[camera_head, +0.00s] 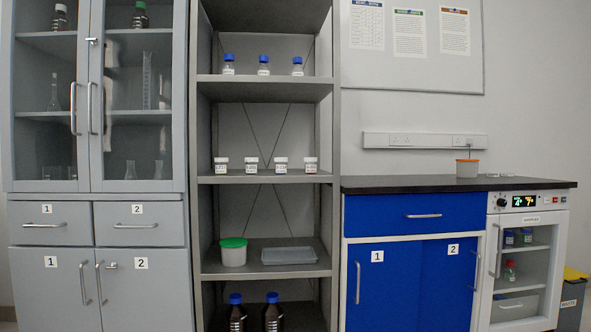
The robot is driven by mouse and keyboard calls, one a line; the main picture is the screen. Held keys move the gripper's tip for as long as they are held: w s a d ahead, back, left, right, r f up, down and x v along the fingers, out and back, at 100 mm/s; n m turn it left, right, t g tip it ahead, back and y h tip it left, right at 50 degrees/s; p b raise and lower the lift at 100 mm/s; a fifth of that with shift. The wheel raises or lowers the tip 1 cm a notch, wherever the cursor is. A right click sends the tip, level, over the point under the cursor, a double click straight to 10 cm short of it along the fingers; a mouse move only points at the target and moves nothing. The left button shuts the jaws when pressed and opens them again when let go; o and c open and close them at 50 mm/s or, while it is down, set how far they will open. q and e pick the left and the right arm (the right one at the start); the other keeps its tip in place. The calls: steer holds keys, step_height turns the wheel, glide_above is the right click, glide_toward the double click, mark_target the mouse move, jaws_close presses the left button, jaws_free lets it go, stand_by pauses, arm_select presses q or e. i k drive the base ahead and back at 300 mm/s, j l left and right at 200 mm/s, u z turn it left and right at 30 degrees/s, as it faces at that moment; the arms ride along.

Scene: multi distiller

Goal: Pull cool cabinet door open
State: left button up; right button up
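A white cabinet with a glass front and a digital display panel (535,201) stands at the right end of the dark counter; it looks like the cool cabinet. Its glass door (530,265) appears shut. A vertical metal handle (499,251) is on the door's left side. Several small bottles and a drawer-like bin show through the glass. Neither of my grippers is in view.
Blue cabinets (400,275) with metal handles stand directly left of the white cabinet, under the counter (420,185). A waste bin (571,302) with a yellow lid stands on its right. Open grey shelves (268,89) and a grey glass-door cabinet (97,186) fill the left.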

mark_target(525, 260)
steer(key=z, duration=1.45)
